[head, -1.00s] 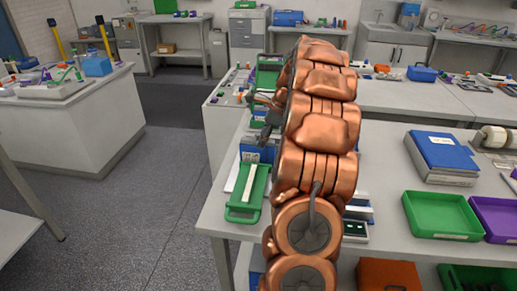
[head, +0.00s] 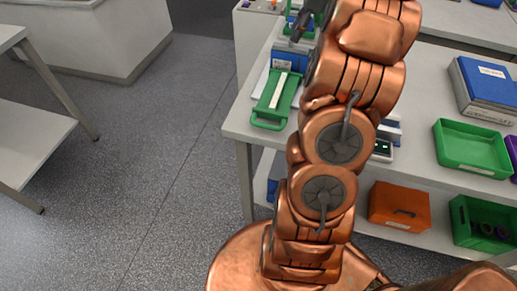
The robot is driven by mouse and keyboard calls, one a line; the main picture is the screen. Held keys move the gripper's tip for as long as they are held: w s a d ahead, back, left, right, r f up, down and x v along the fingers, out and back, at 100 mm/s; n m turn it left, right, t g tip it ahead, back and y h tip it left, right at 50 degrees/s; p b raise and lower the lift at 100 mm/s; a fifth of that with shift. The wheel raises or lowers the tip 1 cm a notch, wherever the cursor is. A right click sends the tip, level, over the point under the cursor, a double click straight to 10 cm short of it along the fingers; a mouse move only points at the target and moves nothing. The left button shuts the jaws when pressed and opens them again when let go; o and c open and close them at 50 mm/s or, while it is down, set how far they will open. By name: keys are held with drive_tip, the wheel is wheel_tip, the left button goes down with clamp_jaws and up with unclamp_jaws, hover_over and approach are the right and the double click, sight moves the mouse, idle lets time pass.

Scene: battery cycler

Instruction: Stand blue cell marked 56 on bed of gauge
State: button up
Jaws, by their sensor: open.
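My gripper (head: 303,24) shows as a dark shape at the top of the head view, above the back left part of the near bench. It is open, and its fingertips are small and partly cut off by my copper arm. No blue cell marked 56 can be made out. A blue unit with a pale label (head: 291,58) stands just below the gripper in the picture. A white and blue device with a small dark display (head: 382,149) is partly hidden behind my arm; I cannot tell which one is the gauge.
A green tray with a pale strip (head: 276,97) lies at the near bench's left edge. A green bin (head: 470,148) and a blue binder stack (head: 485,88) are on the right. An orange case (head: 399,206) sits on the lower shelf.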

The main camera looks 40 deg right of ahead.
drive_tip(key=s+a+f+n+g, duration=0.1)
drive_tip(key=s+a+n+g, duration=0.15)
drive_tip(key=a+n, duration=0.75)
drive_tip(key=s+a+n+g, duration=0.1)
drive_tip(key=s+a+n, duration=0.25)
drive_tip(key=a, duration=1.15)
drive_tip(key=s+a+f+n+h, duration=0.1)
drive_tip(key=s+a+f+n, duration=0.1)
drive_tip(key=s, duration=0.5)
drive_tip(key=s+a+f+n+g+h, duration=0.1)
drive_tip(key=s+a+f+n, duration=0.2)
drive_tip(key=s+a+n, duration=0.2)
drive_tip(key=s+a+f+n, duration=0.3)
drive_tip(key=s+a+n, duration=0.1)
drive_tip(key=s+n, duration=0.3)
drive_tip(key=shift+s+a+g+h, duration=0.15)
drive_tip(key=shift+s+g+h, duration=0.25)
drive_tip(key=shift+s, duration=0.65)
drive_tip(key=shift+r, duration=0.1)
drive_tip(key=shift+r+p, duration=0.55)
drive_tip(key=shift+p, duration=0.05)
drive_tip(key=shift+c, duration=0.5)
